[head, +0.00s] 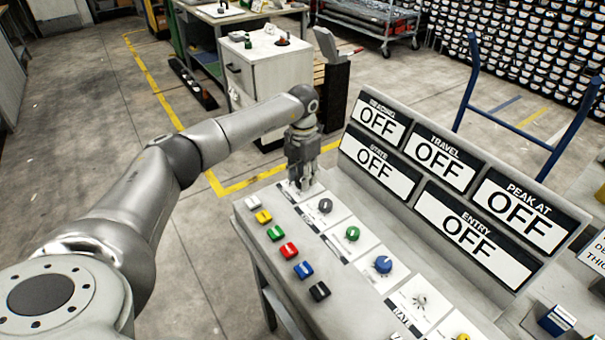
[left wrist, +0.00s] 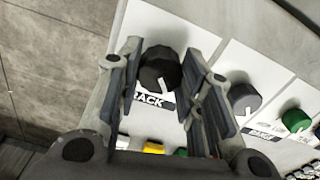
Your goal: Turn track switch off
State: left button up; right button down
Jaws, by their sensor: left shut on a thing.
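The track switch is a black round knob (left wrist: 160,66) on a white plate at the far left end of the console panel (head: 252,228). Its label (left wrist: 153,102) reads "RACK", with any letter before that hidden by a finger. A white pointer mark shows on the knob's edge nearest the label. My left gripper (head: 302,184) comes down on this knob from above and hides it in the head view. In the left wrist view, the fingers of my left gripper (left wrist: 163,92) are closed on either side of the knob. My right gripper is in no view.
A grey knob (head: 325,206), green knob (head: 352,233) and blue knob (head: 383,264) follow along the panel. Several coloured rocker switches (head: 289,250) line its front. Upright display boards (head: 440,156) behind read "OFF". A white cabinet (head: 266,70) stands beyond; floor lies open to the left.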

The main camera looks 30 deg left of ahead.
pick_arm(q)
jog(key=shift+n, duration=0.6)
jog(key=o, duration=1)
jog(key=shift+o, duration=0.2)
jog(key=shift+r, duration=0.1)
notch_tip(320, 180, up, 12)
